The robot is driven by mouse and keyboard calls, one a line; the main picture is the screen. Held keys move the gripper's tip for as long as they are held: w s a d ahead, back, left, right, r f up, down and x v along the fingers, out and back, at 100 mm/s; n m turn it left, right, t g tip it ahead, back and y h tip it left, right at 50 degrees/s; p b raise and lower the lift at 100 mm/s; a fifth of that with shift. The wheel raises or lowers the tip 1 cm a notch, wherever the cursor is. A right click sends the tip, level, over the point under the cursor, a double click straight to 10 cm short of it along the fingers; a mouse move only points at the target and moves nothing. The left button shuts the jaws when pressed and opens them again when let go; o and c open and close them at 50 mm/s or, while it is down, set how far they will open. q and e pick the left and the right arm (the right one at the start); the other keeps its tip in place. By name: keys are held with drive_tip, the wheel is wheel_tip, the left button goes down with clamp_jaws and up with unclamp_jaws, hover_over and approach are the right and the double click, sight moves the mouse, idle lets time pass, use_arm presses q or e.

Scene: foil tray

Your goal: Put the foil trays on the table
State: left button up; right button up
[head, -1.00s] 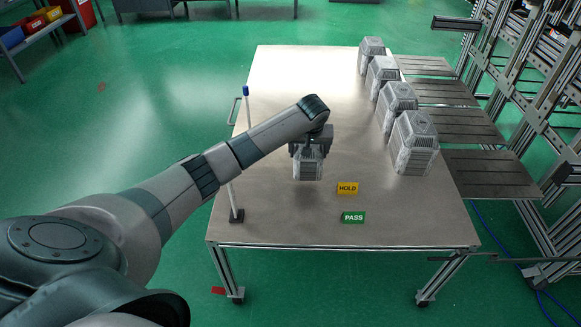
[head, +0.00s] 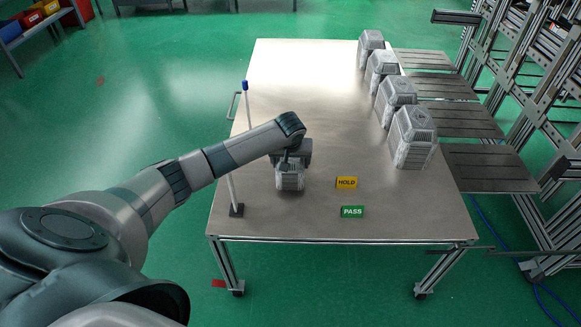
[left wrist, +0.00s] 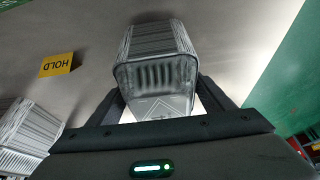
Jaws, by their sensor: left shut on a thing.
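My left gripper (head: 290,164) is shut on a grey ribbed foil tray (head: 289,181), over the left part of the metal table (head: 300,215). In the left wrist view the held foil tray (left wrist: 158,50) sits between the two fingers (left wrist: 160,105), its ribbed inside showing. I cannot tell whether it touches the table. Several more foil trays, apparently in nested stacks, stand in a row along the table's right side; the nearest stack is (head: 413,137). Part of a stack (left wrist: 25,132) shows at the left of the wrist view. My right gripper is not in view.
A yellow HOLD sign (head: 346,182) and a green PASS sign (head: 352,212) stand right of the held tray. A thin blue-topped pole (head: 232,190) stands near the left edge. Dark shelf plates (head: 485,168) adjoin the right edge. The table's middle is clear.

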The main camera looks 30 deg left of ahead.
sight(290, 162)
use_arm(q)
drive_tip(key=shift+f, duration=1.15)
drive_tip(key=shift+f, duration=0.1)
drive_tip(key=o, duration=1.2)
drive_tip(key=v, duration=1.2)
drive_tip(key=shift+w+p, duration=0.1)
drive_tip(key=shift+p, duration=0.3)
